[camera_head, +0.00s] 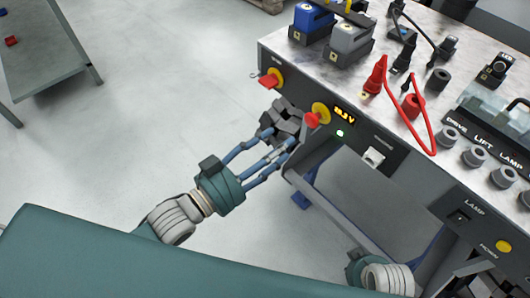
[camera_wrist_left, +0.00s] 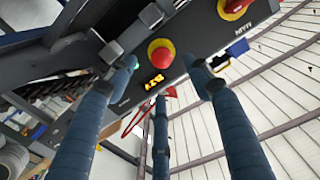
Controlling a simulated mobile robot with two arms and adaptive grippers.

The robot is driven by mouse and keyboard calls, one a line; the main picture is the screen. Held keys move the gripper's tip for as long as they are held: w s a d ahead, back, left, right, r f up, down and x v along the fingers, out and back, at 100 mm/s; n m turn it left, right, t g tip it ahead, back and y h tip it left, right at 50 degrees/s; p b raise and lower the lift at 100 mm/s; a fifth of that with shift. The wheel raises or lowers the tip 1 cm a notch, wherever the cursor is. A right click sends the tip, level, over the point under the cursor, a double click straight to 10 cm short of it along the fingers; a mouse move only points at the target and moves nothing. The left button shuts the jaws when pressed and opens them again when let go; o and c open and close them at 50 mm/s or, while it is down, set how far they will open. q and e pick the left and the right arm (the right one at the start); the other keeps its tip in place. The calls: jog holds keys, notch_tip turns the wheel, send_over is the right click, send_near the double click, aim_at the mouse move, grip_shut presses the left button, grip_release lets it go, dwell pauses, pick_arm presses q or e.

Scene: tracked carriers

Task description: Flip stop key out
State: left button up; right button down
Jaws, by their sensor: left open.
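A red key on a round yellow base (camera_head: 320,111) sits on the front panel beside the lit display. I take it as the stop key, but its label is not readable. In the left wrist view the red and yellow knob (camera_wrist_left: 160,52) faces the camera. My left gripper (camera_head: 287,122) is open just in front of and to the left of this key. In the left wrist view its fingers (camera_wrist_left: 161,72) spread around the knob with visible gaps. A second red key (camera_head: 269,80) with a yellow base is farther left; MAIN is printed near it in the wrist view.
The bench (camera_head: 335,80) carries a blue block (camera_head: 312,20), a grey block (camera_head: 350,40) and red plugs with a looped red cable (camera_head: 433,125). A green lamp (camera_head: 340,133) and white switch (camera_head: 374,156) are right of the key.

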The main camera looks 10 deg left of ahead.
pick_arm(q)
jog(key=v, duration=0.3)
jog(key=shift+s+a, duration=0.15)
jog(key=shift+s, duration=0.05)
dwell(0.3)
